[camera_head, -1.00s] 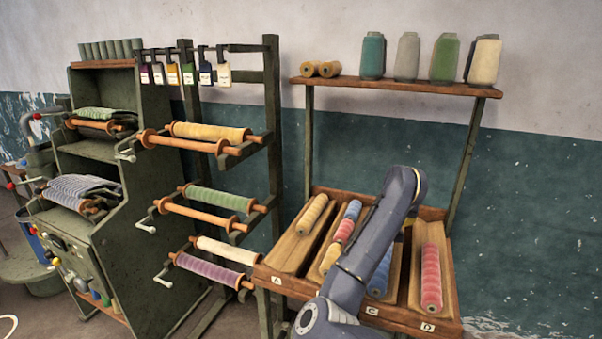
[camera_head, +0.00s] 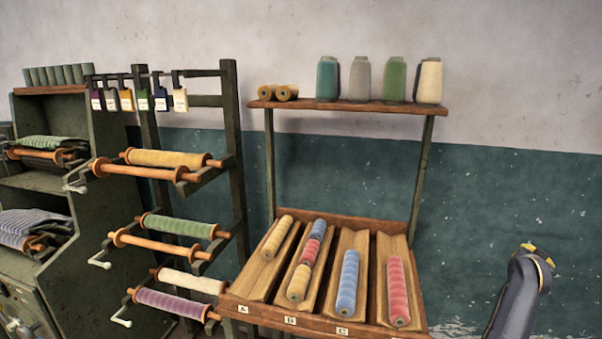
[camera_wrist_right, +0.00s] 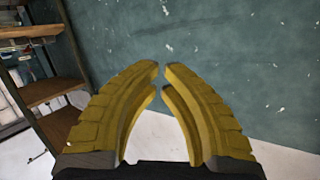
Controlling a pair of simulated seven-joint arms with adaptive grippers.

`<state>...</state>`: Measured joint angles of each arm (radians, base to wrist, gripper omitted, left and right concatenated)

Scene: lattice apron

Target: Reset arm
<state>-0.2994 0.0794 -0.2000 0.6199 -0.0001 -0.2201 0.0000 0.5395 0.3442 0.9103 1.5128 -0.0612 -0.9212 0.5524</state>
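My right arm (camera_head: 520,290) rises at the lower right of the head view, beside the sloped rack and clear of it. My right gripper (camera_wrist_right: 162,70) shows in the right wrist view with its two yellow fingers closed to a thin gap at the tips. Nothing is between them. It faces the teal and grey wall, with a wooden shelf unit (camera_wrist_right: 50,92) to the left. My left gripper is not in view.
The sloped wooden rack (camera_head: 270,312) holds beige, blue and red spools in troughs. Cones (camera_head: 360,78) stand on the shelf (camera_head: 345,105) above. A roller frame (camera_head: 235,150) and a green cabinet (camera_head: 100,230) stand left. The wall (camera_head: 500,190) right of the rack is bare.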

